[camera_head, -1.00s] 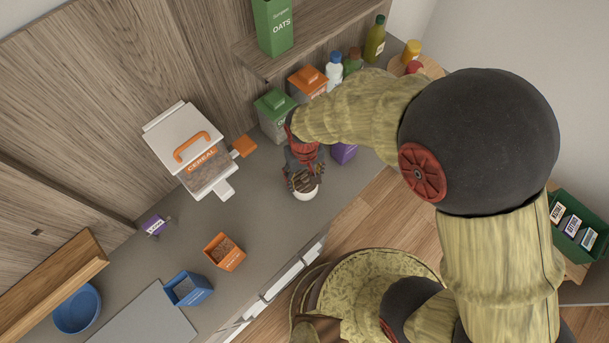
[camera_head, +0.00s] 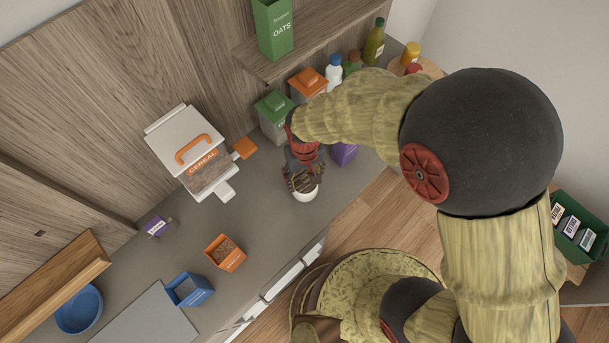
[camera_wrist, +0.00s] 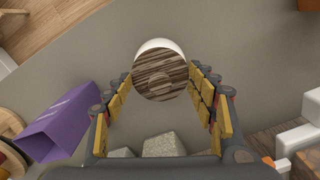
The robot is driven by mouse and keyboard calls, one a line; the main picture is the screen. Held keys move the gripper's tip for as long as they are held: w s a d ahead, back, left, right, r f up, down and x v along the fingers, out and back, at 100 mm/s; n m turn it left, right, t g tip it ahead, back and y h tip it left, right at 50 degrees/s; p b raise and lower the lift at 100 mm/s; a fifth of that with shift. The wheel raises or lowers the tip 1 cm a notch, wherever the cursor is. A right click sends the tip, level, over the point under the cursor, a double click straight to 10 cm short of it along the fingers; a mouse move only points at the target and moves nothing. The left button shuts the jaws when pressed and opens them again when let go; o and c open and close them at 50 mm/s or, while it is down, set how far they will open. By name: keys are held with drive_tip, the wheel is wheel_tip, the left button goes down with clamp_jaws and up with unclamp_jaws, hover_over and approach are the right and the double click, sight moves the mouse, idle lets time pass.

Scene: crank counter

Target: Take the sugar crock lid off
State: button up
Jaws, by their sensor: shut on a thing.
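The sugar crock (camera_head: 307,195) is a small white pot standing on the counter below my gripper. In the wrist view its white rim and side (camera_wrist: 160,45) show as a crescent past the lid. The round, dark-striped wooden lid (camera_wrist: 155,66) has a small knob and sits between my fingertips. My gripper (camera_wrist: 162,74) is shut on the lid, with one finger at each side of it. In the head view the lid (camera_head: 304,183) shows between the fingers. Whether the lid touches the crock or is a little above it, I cannot tell.
Green-lidded (camera_head: 273,105) and orange-lidded (camera_head: 307,83) canisters stand behind my gripper. A cereal dispenser (camera_head: 190,150) is to the left, with an orange box (camera_head: 225,253) and blue box (camera_head: 189,290) in front.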

sight(305, 176)
drive_tip(key=shift+r+p, duration=1.3)
drive_tip(key=shift+r, duration=0.6)
